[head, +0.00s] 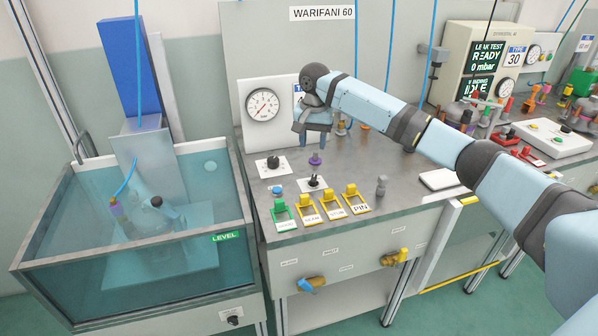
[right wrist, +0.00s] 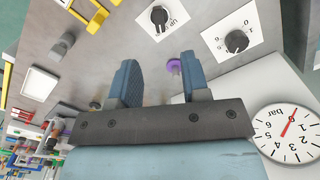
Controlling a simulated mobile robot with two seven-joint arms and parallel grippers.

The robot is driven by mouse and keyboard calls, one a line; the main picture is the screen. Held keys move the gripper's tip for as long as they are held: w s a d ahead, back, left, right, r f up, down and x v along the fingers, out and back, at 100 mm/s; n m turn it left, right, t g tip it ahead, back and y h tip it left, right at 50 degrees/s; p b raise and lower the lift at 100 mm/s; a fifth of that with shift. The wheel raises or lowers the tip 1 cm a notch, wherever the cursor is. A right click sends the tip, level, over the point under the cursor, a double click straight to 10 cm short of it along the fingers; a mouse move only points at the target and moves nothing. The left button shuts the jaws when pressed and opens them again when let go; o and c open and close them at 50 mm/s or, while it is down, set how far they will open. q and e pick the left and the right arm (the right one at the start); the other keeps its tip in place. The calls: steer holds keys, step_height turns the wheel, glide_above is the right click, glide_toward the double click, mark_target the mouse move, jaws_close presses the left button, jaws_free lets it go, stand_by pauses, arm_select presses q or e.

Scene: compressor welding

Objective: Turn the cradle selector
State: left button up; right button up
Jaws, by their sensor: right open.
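A black selector knob (head: 313,182) on a white plate stands on the grey bench top; in the right wrist view this knob (right wrist: 159,15) has a plate partly reading "UP". A second black knob (head: 272,162) sits further left and back; its plate reads 0 and 1 in the right wrist view (right wrist: 236,40). Which one is the cradle selector is not spelled out. My right gripper (head: 313,139) is open and empty above the bench, behind the "UP" knob and touching neither knob. Its two blue fingers (right wrist: 158,74) are apart in the wrist view. My left gripper is not in view.
A purple-topped part (head: 316,160) stands below my right gripper. A pressure gauge (head: 263,104) is on the back panel to the left. Green and yellow switches (head: 305,210) line the front edge. A glass-walled water tank (head: 130,240) stands at left.

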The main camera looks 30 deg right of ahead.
mark_target(313, 181)
steer(key=f, duration=0.6)
steer(key=f+b, duration=0.1)
steer(key=f, duration=0.4)
steer(key=shift+s+d+f, duration=0.15)
steer(key=shift+s+f, duration=0.05)
steer(key=shift+f, duration=0.15)
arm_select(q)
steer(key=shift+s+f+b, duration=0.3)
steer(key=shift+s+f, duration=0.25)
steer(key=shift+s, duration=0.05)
arm_select(e)
steer(key=shift+f, duration=0.55)
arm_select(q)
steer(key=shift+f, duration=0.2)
arm_select(e)
jaws_close()
